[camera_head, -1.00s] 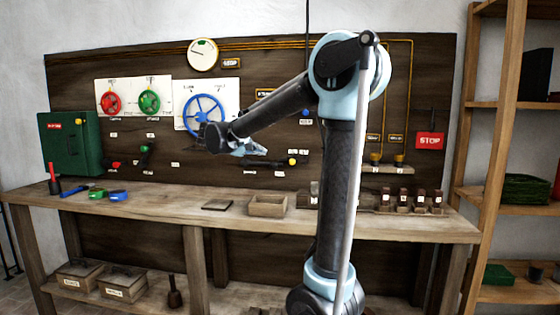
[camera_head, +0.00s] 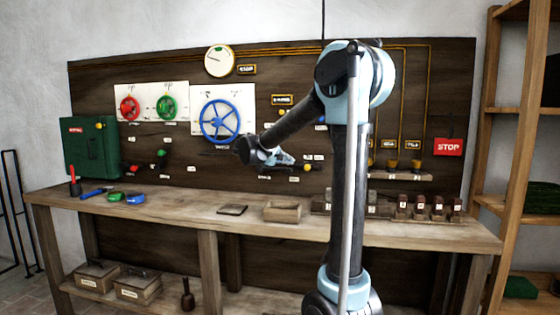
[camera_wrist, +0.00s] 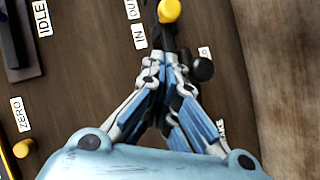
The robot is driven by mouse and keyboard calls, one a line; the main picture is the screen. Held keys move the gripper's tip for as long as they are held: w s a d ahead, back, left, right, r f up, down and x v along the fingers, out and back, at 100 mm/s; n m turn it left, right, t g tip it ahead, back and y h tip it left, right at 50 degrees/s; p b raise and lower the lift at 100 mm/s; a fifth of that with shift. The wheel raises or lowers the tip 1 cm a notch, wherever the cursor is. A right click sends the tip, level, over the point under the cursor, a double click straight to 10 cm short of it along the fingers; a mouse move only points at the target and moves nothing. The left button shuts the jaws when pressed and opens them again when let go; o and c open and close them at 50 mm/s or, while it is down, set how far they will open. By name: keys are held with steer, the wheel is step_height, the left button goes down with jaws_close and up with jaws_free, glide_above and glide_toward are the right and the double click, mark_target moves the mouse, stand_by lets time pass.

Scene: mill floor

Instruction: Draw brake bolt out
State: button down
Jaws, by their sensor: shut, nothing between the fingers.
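The brake bolt is a dark fitting with a yellow knob (camera_head: 308,167) on the wall panel, below the blue handwheel and to its right. In the wrist view the yellow knob (camera_wrist: 169,11) lies beyond my fingertips, near the IN and OUT labels. A black ball knob (camera_wrist: 203,68) sits just right of the fingers; I cannot tell whether it belongs to the bolt. A label ending in "KE" is partly covered by my finger. My gripper (camera_wrist: 168,58) is shut and empty; its tips also show near the panel in the head view (camera_head: 292,160). The fingers hide part of the fitting.
The blue handwheel (camera_head: 220,121) is left of my gripper. The workbench (camera_head: 170,210) runs below, holding an open wooden box (camera_head: 282,212) and several labelled blocks at right. A red STOP sign (camera_head: 448,147) is on the panel's right. Shelving (camera_head: 490,160) stands at far right.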

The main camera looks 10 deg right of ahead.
mark_target(304, 165)
steer(key=shift+w+d+f, duration=0.1)
steer(key=shift+d+f, duration=0.25)
steer(key=shift+d, duration=0.35)
steer(key=shift+d+f, duration=0.35)
steer(key=shift+d, duration=0.4)
steer(key=shift+w+d+f, duration=0.1)
steer(key=shift+d+f, duration=0.25)
steer(key=shift+d, duration=0.35)
steer(key=shift+s, duration=0.1)
